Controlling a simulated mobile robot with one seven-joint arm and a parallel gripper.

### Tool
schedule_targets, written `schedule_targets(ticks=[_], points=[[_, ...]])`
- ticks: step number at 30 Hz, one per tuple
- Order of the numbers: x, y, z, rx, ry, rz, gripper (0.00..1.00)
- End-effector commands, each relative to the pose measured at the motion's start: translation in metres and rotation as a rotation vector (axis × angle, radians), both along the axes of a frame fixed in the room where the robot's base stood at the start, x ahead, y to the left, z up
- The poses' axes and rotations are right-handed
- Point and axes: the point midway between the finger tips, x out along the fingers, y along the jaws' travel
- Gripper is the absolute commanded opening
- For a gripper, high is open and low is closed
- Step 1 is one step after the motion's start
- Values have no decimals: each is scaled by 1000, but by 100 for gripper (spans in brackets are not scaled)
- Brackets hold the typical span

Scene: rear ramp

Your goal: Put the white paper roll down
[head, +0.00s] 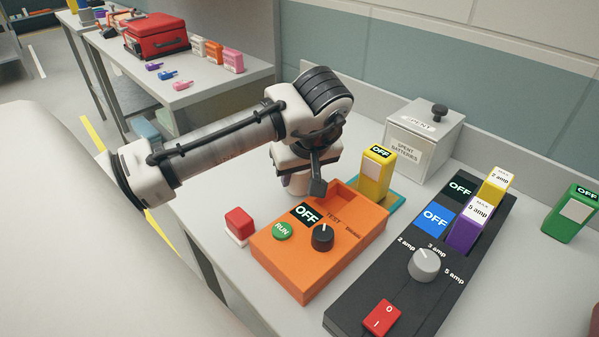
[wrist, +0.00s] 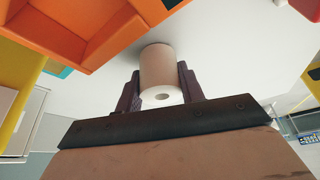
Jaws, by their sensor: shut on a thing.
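The white paper roll (wrist: 157,66) stands between the two dark fingers of my gripper (wrist: 158,84) in the wrist view, its round end with the core hole facing the camera. My gripper is shut on it. In the head view my gripper (head: 307,184) points down just behind the orange tester box, and a pale part of the roll (head: 295,184) shows beside a finger. The roll is close over the light grey bench (head: 205,205); I cannot tell whether it touches the surface.
The orange tester (head: 318,255) is right beside the roll. A yellow battery (head: 375,175) on a teal base, a spent-batteries box (head: 424,140) and a black charger (head: 425,265) stand to the right. A red block (head: 239,221) is nearer. Bench left of the roll is clear.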

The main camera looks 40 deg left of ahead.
Motion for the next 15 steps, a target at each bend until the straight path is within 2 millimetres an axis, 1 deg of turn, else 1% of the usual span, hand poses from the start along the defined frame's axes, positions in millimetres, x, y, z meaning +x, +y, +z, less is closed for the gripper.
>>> schedule_targets(ticks=[7,11,12,15], points=[[0,0,-1,1,0,0,16],[0,0,-5,0,-1,0,16],[0,0,-3,1,0,0,44],[0,0,-3,0,0,0,57]])
